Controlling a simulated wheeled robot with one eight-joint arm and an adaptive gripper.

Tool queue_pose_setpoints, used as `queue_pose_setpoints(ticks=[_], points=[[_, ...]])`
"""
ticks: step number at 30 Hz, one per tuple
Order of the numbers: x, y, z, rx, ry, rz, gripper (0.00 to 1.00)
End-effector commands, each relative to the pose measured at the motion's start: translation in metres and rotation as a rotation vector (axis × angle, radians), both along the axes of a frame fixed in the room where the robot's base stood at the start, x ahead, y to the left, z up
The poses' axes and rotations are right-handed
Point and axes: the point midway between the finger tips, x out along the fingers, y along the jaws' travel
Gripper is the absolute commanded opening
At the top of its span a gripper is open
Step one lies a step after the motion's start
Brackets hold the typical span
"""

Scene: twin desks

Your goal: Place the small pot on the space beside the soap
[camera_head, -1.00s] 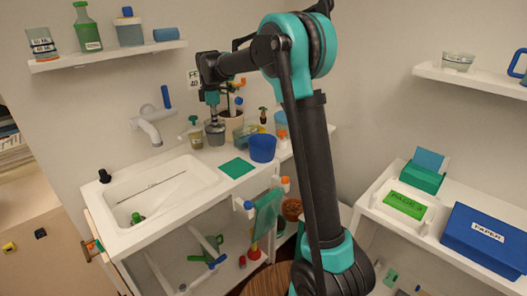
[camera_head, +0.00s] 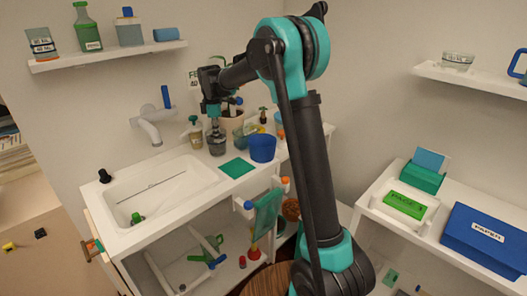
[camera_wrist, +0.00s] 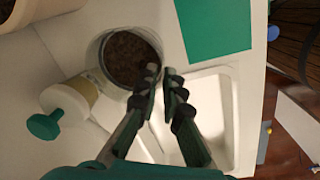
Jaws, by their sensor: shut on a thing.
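The small pot (camera_head: 216,144) is a grey, see-through round pot with dark soil, at the back of the white sink counter. In the wrist view, the pot (camera_wrist: 128,58) shows from above, with its soil and pale rim. My gripper (camera_head: 214,124) is above it, its fingers pointing down. In the wrist view, my gripper (camera_wrist: 160,72) has its fingers close together at the pot's rim, shut on its wall. I cannot tell whether the pot's base touches the counter. A pump bottle with a green top (camera_head: 195,133), perhaps the soap, stands just left of the pot; the bottle (camera_wrist: 72,100) shows beside it.
A larger plant pot (camera_head: 232,122) stands behind. A blue cup (camera_head: 262,148) and flat green square (camera_head: 237,168) are to the right. The sink basin (camera_head: 160,188) opens in front. A shelf (camera_head: 110,55) with several bottles hangs above. A tap (camera_head: 150,130) is left.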

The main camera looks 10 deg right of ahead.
Motion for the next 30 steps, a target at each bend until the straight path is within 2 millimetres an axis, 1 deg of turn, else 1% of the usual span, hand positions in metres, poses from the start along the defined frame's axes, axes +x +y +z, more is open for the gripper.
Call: queue_pose_setpoints(ticks=[22, 23, 27, 29, 30], points=[[0.0, 0.0, -0.011, 0.0, 0.0, 0.0, 0.0], [0.0, 0.0, -0.012, 0.0, 0.0, 0.0, 0.08], [0.0, 0.0, -0.011, 0.0, 0.0, 0.0, 0.26], [0.0, 0.0, -0.011, 0.0, 0.0, 0.0, 0.31], [0.0, 0.0, -0.011, 0.0, 0.0, 0.0, 0.31]])
